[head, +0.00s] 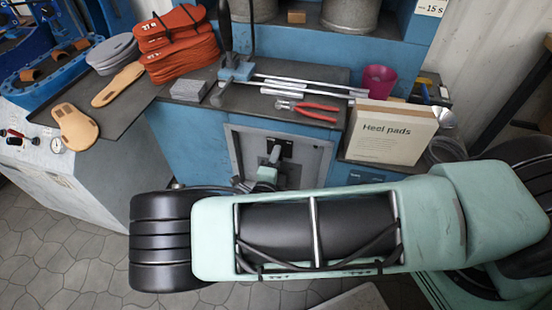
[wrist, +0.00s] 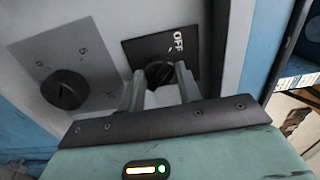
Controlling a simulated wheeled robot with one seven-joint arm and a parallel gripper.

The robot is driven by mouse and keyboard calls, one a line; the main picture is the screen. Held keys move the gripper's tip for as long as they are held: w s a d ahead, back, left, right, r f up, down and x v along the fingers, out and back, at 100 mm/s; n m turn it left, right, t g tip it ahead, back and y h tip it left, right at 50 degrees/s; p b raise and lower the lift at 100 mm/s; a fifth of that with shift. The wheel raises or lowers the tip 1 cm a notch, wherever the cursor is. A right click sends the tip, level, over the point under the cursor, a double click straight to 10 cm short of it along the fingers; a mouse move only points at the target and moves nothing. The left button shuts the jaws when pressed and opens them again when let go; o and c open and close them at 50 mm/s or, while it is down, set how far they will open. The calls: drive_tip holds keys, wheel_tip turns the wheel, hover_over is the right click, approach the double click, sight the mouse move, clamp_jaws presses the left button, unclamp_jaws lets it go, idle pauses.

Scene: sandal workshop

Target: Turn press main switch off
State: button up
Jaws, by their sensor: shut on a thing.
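The press main switch is a black knob (wrist: 160,72) on a square black plate (wrist: 185,52) with white OFF lettering at its upper right. My gripper (wrist: 161,84) has its two grey fingers on either side of this knob and is shut on it. The fingers and palm hide the lower part of the knob and plate. In the head view, the black switch plate (head: 285,146) sits on the grey panel (head: 314,160) in the blue press front, with my gripper (head: 272,160) at it. The knob's exact pointing direction is hard to tell.
A second round black knob (wrist: 65,88) sits on a grey plate left of the switch. Above the panel, the worktop holds red-handled pliers (head: 308,111), metal rods (head: 300,84) and orange soles (head: 180,50). A Heel pads box (head: 390,135) stands to the right.

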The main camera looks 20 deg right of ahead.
drive_tip(key=o, duration=1)
drive_tip(key=shift+c, duration=0.2)
drive_tip(key=shift+s, duration=0.15)
drive_tip(key=b+v, duration=0.1)
drive_tip(key=v, duration=1.6)
drive_tip(key=shift+b, duration=0.4)
